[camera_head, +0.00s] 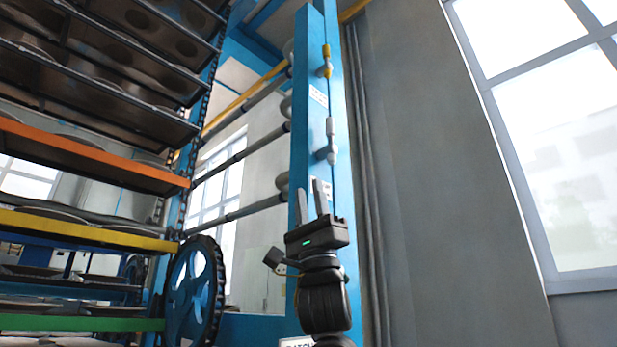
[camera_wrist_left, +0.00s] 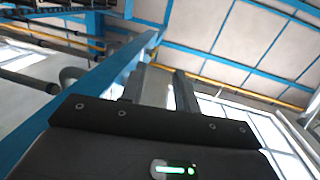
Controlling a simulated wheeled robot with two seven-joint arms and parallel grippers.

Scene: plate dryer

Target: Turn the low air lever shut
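The blue post (camera_head: 305,110) carries two small levers on its right side. The upper lever (camera_head: 327,60) is yellow and stands upright. The lower lever (camera_head: 330,138) is pale grey, with its handle upright above a rounded grey fitting. My left gripper (camera_head: 310,189) points up in front of the post, just below the grey lever. Its two fingers are apart with nothing between them, which also shows in the left wrist view (camera_wrist_left: 160,88). The gripper appears apart from the lever, though depth is hard to judge. It partly hides a white label on the post. My right gripper is out of view.
A tall plate rack (camera_head: 90,150) with several coloured shelves stands on the left, with a blue wheel (camera_head: 190,295) at its lower right. Grey pipes (camera_head: 240,155) run from the rack towards the post. A bare grey wall (camera_head: 430,170) and a window (camera_head: 545,120) are on the right.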

